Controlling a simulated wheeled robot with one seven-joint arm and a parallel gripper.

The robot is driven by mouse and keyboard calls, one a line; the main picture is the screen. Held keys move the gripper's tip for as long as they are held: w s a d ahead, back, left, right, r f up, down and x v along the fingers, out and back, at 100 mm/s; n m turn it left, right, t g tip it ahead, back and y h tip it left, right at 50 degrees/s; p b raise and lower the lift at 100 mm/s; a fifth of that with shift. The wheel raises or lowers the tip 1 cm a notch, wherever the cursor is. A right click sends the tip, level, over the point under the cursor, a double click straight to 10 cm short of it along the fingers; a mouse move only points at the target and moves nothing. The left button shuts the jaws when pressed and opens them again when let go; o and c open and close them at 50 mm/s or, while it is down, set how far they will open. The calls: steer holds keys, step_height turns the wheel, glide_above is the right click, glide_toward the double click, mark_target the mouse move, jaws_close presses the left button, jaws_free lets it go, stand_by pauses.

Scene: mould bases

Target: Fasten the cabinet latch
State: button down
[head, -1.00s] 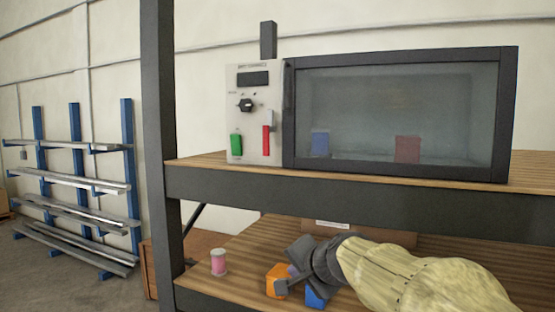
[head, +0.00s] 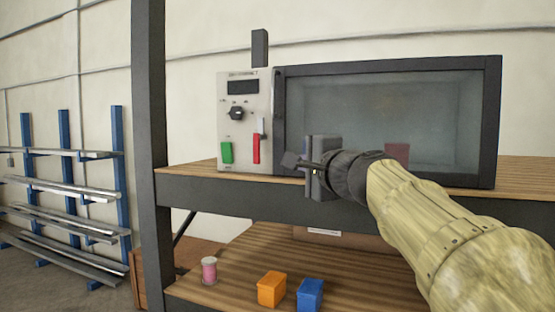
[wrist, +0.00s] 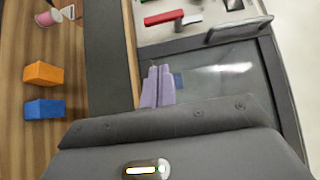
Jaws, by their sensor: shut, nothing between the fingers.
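The cabinet (head: 388,66) is a dark-framed box with a glass door, which looks closed, and a pale control panel (head: 233,105) on its left. On the panel a red bar (head: 256,148) stands upright, with a light grey piece just above it. I cannot tell for sure which part is the latch. A dark handle (head: 277,98) runs along the door's left edge; it also shows in the wrist view (wrist: 240,29). My gripper (head: 291,160) is shut and empty, in front of the door's lower left corner, right of the red bar. Its pale fingers (wrist: 158,78) lie together.
A green switch (head: 227,152) and dark knob (head: 236,113) are also on the panel. An orange block (head: 272,288), a blue block (head: 310,294) and a pink spool (head: 209,270) stand on the lower shelf. A dark upright post (head: 150,150) stands at left.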

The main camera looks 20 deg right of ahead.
steer(key=p, duration=0.2)
glide_toward(260, 140)
steer(key=w+d+f, duration=0.3)
steer(key=w+f, duration=0.1)
steer(key=w+a+p, duration=0.1)
steer(key=w+a, duration=0.1)
steer(key=a, duration=0.1)
steer(key=shift+w+a+r+p, duration=0.1)
steer(key=shift+w+a+p, duration=0.1)
steer(key=shift+w+p, duration=0.15)
steer(key=shift+a+b, duration=0.1)
steer(key=shift+b, duration=0.2)
